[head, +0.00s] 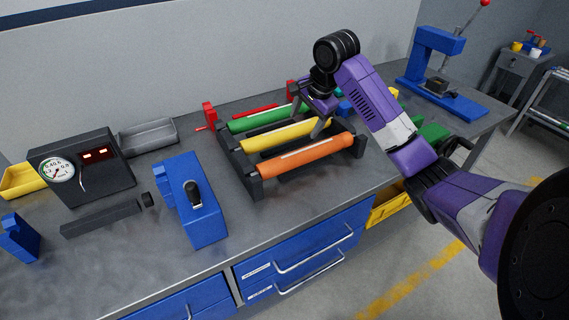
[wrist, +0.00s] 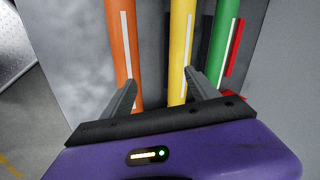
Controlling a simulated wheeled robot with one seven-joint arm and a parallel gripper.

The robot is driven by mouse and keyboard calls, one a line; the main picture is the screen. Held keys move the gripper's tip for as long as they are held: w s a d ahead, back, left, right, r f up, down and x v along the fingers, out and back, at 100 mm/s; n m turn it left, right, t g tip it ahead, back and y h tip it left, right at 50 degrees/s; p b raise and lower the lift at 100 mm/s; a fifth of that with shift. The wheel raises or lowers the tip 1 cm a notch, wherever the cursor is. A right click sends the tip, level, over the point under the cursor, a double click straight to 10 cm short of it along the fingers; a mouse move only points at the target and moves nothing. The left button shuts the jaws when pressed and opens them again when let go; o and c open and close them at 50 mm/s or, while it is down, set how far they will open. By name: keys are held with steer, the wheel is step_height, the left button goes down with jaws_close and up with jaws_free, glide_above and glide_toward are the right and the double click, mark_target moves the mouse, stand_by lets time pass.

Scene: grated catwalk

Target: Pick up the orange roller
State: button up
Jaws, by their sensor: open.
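The orange roller (head: 306,157) lies in the front slot of a dark rack (head: 240,164) on the grey workbench. The yellow roller (head: 285,135) lies behind it, and the green roller (head: 265,118) behind that. In the wrist view the orange roller (wrist: 122,50) is at the left, the yellow roller (wrist: 182,50) in the middle and the green roller (wrist: 222,45) at the right. My gripper (head: 315,118) is open over the rack. In the wrist view its fingers (wrist: 164,92) spread around the yellow roller's line, with the left finger near the orange roller. It holds nothing.
A blue block device (head: 196,205) and a gauge box (head: 85,168) stand left of the rack. A blue press (head: 437,65) stands at the bench's far right. A red part (wrist: 236,45) lies beyond the green roller. Bare bench lies in front of the rack.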

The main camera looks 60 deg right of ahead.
mark_target(307, 149)
steer(key=s, duration=0.1)
steer(key=s+a+f+m+g, duration=0.1)
steer(key=s+a+m+y, duration=0.1)
steer(key=shift+s+a+f+g, duration=0.1)
steer(key=shift+a+f+g, duration=0.1)
steer(key=shift+f+g, duration=0.2)
steer(key=shift+s+a+f, duration=0.1)
steer(key=shift+s, duration=0.1)
steer(key=shift+m, duration=0.3)
steer(key=shift+a+p+x, duration=0.2)
steer(key=shift+p+x, duration=0.1)
steer(key=shift+x, duration=3.55)
steer(key=shift+w, duration=0.1)
jaws_close()
